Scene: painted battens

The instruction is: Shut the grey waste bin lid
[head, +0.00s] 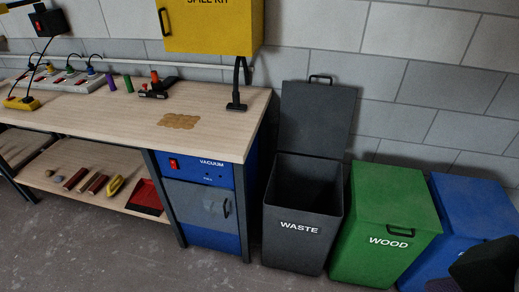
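The grey waste bin (302,231), marked WASTE, stands on the floor right of the workbench. Its lid (314,117) is open and stands up at the back against the wall, with a black handle (321,77) at its top edge. The dark inside of the bin shows, and I see nothing in it. A black shape (487,268) at the lower right edge looks like part of my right arm or gripper; no fingertips can be made out. My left gripper is not in view.
A shut green WOOD bin (392,201) and a blue bin (470,205) stand close on the right. The workbench (215,125) with a blue vacuum cabinet (205,225) is on the left. A yellow spill kit box (212,28) hangs above. The floor in front is clear.

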